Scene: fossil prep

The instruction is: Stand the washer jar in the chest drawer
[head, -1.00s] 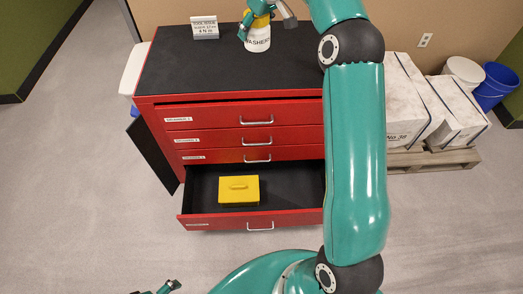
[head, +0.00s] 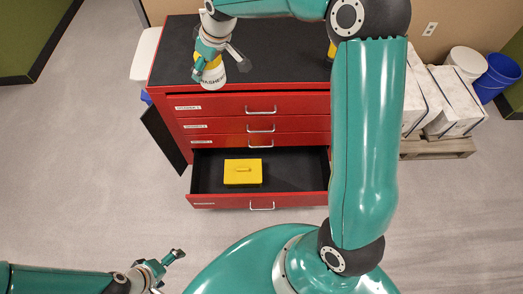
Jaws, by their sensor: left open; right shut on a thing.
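The washer jar (head: 213,82), white with a "WASHERS" label and a yellow band, is in my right gripper (head: 218,65). The gripper is shut on it and partly covers it. The jar shows over the front left part of the chest top; its height above the top is hard to tell. The red chest (head: 220,103) has its bottom drawer (head: 292,172) pulled out. My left gripper (head: 168,271) is open and empty at the lower left, well in front of the chest.
A yellow lidded box (head: 242,172) sits in the left-middle part of the open drawer, with bare black floor to its right. A yellow item (head: 331,51) on the chest top is mostly hidden by my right arm. White blocks (head: 455,100) on a pallet stand right of the chest.

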